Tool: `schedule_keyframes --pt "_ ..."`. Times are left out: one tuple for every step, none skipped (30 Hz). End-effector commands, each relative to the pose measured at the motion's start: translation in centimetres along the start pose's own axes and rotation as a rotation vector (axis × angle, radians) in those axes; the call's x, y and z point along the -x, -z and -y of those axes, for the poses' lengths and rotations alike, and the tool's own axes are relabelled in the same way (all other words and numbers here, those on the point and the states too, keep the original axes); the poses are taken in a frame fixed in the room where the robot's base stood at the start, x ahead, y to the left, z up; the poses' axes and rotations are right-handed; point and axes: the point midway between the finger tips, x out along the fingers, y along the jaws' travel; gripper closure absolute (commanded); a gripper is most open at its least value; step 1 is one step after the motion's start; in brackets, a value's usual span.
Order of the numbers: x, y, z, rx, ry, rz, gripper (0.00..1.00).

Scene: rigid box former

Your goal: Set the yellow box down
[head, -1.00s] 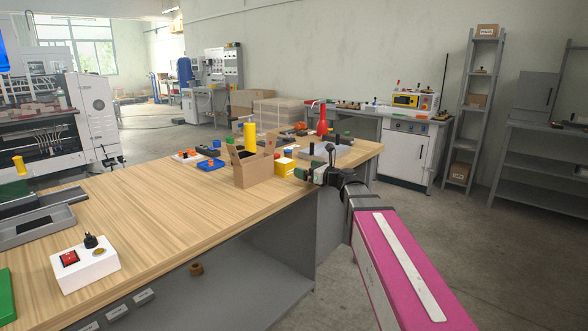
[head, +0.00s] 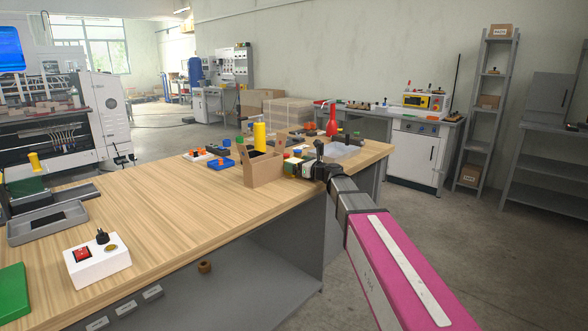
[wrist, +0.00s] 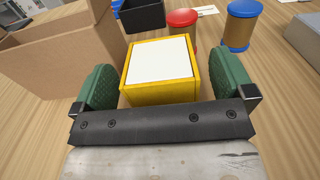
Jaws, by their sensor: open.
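The yellow box (wrist: 160,91) has a white top and stands upright on the wooden table in the wrist view. My gripper (wrist: 153,88) is open, with one green finger on each side of the box. A narrow gap shows on the left; the right finger is close to the box, and I cannot tell if it touches. In the head view my gripper (head: 301,168) is low over the table beside the cardboard box and hides most of the yellow box.
An open cardboard box (wrist: 60,55) stands close on the left. A black bin (wrist: 141,15), a red-topped jar (wrist: 181,30) and a blue-topped jar (wrist: 238,27) stand behind. A grey object (wrist: 305,35) lies at the right. The table's (head: 170,215) left middle is clear.

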Motion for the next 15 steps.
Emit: schedule_keyframes --pt "-0.60 -0.01 0.06 0.000 -0.001 0.000 0.00" --pt "-0.71 -0.01 0.03 0.000 -0.001 0.000 0.00" --pt "-0.76 -0.01 0.01 0.000 0.000 0.000 0.00" --pt "-0.75 -0.01 0.00 0.000 0.000 0.000 0.00" --pt "-0.71 -0.01 -0.02 0.000 0.000 0.000 0.00" --pt "-0.68 -0.02 -0.03 0.000 0.000 0.000 0.00" --pt "-0.67 -0.02 -0.03 0.000 0.000 0.000 0.00" --pt "-0.67 -0.02 -0.03 0.000 0.000 0.000 0.00" --pt "-0.66 -0.02 -0.03 0.000 0.000 0.000 0.10" --pt "-0.66 -0.02 -0.03 0.000 0.000 0.000 0.20" --pt "-0.66 -0.02 -0.03 0.000 0.000 0.000 0.29" --pt "-0.65 -0.02 -0.03 0.000 0.000 0.000 0.42" --pt "-0.65 -0.02 -0.02 0.000 0.000 0.000 0.52" --pt "-0.65 -0.02 -0.02 0.000 0.000 0.000 0.57" --pt "-0.65 -0.02 -0.02 0.000 0.000 0.000 0.57"
